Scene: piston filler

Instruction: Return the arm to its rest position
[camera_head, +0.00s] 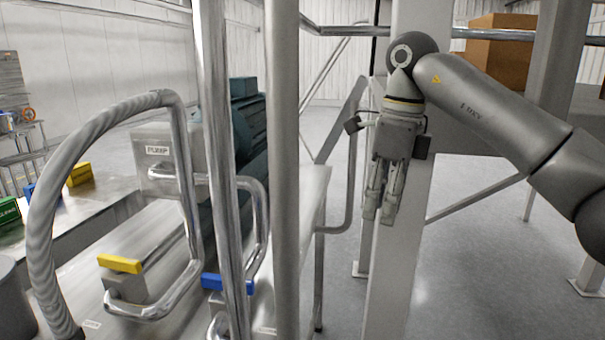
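My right arm comes in from the right edge in the head view. Its gripper (379,216) hangs fingers down in front of a light grey upright post (402,290). The two fingers are close together and look nearly parallel; at this angle I cannot tell whether they are open or shut. No object shows between them. My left arm and gripper are not in view.
A vertical pipe (285,150) stands left of the gripper. Further left are curved pipes, a box labelled PUMP (160,150), a yellow handle (119,263) and a blue handle (226,283). Cardboard boxes (495,45) sit behind the arm. Open floor (470,270) lies right of the post.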

